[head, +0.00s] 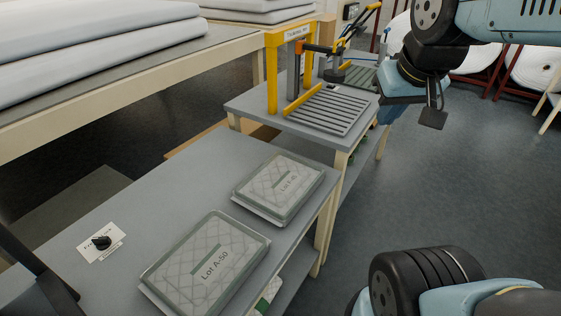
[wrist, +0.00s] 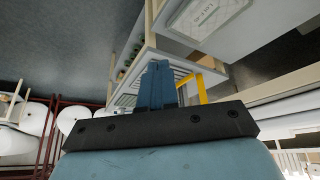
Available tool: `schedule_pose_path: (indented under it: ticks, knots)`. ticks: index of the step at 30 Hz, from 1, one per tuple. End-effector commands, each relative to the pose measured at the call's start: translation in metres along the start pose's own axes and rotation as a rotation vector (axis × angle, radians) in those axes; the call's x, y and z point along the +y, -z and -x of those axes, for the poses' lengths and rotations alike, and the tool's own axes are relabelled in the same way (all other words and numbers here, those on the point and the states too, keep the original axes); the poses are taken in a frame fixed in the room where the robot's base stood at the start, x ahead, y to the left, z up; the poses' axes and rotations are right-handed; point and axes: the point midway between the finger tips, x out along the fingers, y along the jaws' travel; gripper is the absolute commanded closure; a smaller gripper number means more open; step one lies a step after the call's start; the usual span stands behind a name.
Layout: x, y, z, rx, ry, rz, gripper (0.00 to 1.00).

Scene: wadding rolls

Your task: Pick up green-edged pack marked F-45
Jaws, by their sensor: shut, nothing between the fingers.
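Two clear-wrapped, quilted pale packs with grey-green edges lie flat on the grey table in the head view. The nearer pack (head: 190,283) is marked Lot A-50. The farther pack (head: 265,203) has a smaller label that I cannot read surely; it lies near the table's far right corner. A pack with a label also shows at the top of the wrist view (wrist: 205,18). My gripper (wrist: 158,66) is shut and empty, its blue fingers together. It is in the air, apart from both packs.
The grey table (head: 130,190) has a card with a black knob (head: 101,242) at left. Beyond it stands a second table with a yellow frame (head: 271,75) and a slatted rack (head: 328,110). White rolls (head: 537,70) stand at the back right.

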Motion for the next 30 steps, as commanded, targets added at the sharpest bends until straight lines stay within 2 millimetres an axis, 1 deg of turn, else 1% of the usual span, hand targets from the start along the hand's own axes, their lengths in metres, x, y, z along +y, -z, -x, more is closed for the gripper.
schedule_pose_path:
  ticks: [2,9,15,22,26,30]
  knots:
    - [0.002,0.008,-0.016,-0.025,-0.007,0.039,1.00]
    - [-0.005,0.033,-0.075,-0.095,-0.019,0.196,1.00]
    - [-0.012,0.045,-0.128,-0.150,-0.004,0.327,1.00]
    - [-0.022,0.049,-0.193,-0.205,0.042,0.474,1.00]
    - [-0.029,0.046,-0.229,-0.231,0.080,0.552,1.00]
    - [-0.037,0.038,-0.267,-0.254,0.131,0.632,1.00]
